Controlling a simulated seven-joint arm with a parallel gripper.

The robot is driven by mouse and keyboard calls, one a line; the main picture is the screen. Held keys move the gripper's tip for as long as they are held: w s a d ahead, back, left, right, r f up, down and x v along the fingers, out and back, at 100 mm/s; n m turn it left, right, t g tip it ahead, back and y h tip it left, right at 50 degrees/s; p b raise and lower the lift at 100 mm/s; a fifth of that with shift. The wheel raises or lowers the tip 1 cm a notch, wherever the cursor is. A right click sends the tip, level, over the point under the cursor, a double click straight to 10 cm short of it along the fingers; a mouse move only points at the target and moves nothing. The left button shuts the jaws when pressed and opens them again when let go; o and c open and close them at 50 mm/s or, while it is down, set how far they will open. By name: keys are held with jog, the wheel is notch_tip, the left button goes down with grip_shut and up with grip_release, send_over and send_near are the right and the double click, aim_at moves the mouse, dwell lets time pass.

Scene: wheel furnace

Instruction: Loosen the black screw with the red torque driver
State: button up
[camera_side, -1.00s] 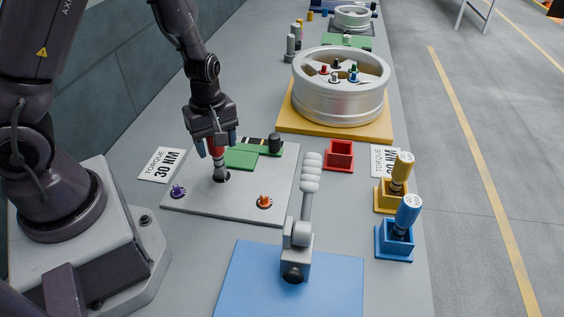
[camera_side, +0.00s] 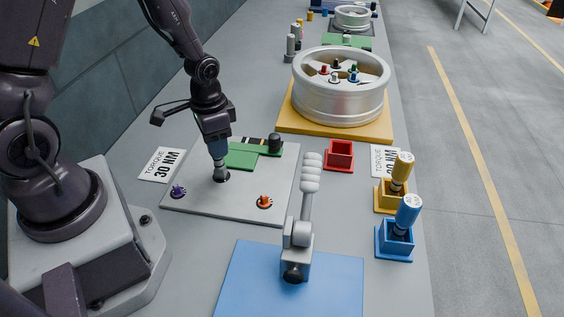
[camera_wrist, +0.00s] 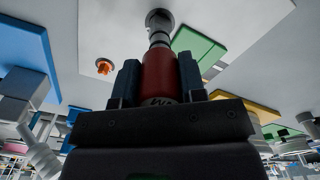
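My gripper (camera_side: 217,148) is shut on the red torque driver; in the wrist view the red handle (camera_wrist: 160,78) sits between the two fingers. In the side view a finger covers the red handle, and only the grey shaft (camera_side: 220,168) shows below. The driver stands upright, its lower end on the grey plate (camera_side: 252,188) at a dark round spot. The black screw is hidden under the driver's tip, with only a dark rim (camera_side: 228,180) showing. A purple screw (camera_side: 178,191) and an orange screw (camera_side: 264,201) are on the same plate.
An empty red holder (camera_side: 339,155) stands right of the plate. Yellow (camera_side: 400,172) and blue (camera_side: 406,215) drivers stand in their holders. A grey clamp-like tool (camera_side: 297,235) is on the blue mat (camera_side: 240,290). A wheel (camera_side: 340,100) is behind. A green block (camera_side: 240,158) lies near the driver.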

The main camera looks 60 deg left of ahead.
jog(key=shift+n, duration=1.1)
jog(key=shift+c, duration=0.2)
jog(key=o, duration=0.6)
jog(key=n, duration=0.2)
jog(key=shift+n, duration=0.4)
jog(key=o, duration=0.5)
notch_tip(320, 180, up, 12)
jog(key=shift+r, duration=0.15)
jog(key=shift+s+r, duration=0.1)
jog(key=shift+r, duration=0.1)
jog(key=s+d+r+m+t, duration=0.1)
jog(key=s+d+r+t, duration=0.1)
jog(key=s+d+r, duration=0.2)
jog(key=s+d+r+m+t, duration=0.2)
jog(key=s+d+r+t, duration=0.1)
jog(key=r, duration=0.6)
jog(key=shift+s+d+r+t, duration=0.15)
jog(key=shift+s+d+t, duration=0.25)
jog(key=shift+s, duration=0.45)
